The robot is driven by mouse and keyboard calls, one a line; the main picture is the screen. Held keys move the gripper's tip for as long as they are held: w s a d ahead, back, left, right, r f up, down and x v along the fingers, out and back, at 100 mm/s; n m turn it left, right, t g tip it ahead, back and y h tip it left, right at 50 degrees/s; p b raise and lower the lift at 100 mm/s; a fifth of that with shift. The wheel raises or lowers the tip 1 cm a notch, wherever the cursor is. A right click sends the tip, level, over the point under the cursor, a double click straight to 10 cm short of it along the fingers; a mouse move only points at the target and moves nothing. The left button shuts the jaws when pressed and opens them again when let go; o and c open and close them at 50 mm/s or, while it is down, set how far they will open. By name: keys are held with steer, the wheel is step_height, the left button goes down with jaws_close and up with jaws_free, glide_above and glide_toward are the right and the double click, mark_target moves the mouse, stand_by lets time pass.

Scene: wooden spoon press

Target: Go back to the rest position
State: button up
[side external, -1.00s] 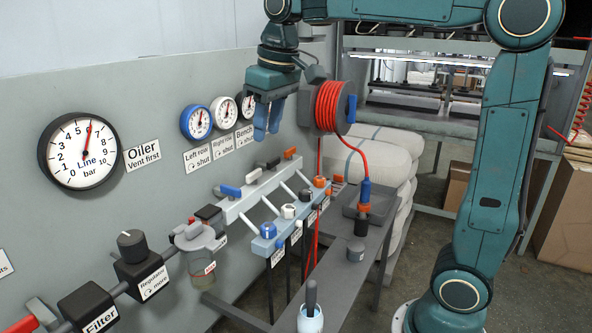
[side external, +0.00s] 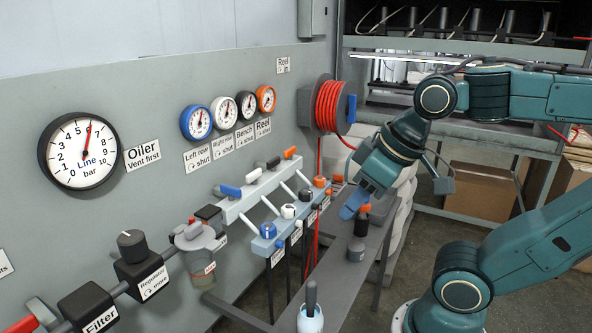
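My gripper (side external: 354,208) has blue fingertips and points down and to the left, near the far part of the grey bench. It is in front of the spot with the orange-topped coupling (side external: 365,208), which it partly hides. Its two fingers overlap in this view, so the gap between them does not show. I see nothing clearly held in it.
The grey panel carries a line gauge (side external: 81,151), several small gauges, and a valve manifold (side external: 262,190). A red hose reel (side external: 329,106) hangs at its far end. The narrow bench (side external: 335,283) holds a blue-and-white bottle (side external: 310,318) and a dark fitting (side external: 356,249).

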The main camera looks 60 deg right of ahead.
steer(key=shift+s+f, duration=0.3)
steer(key=shift+w, duration=0.1)
stand_by(0.4)
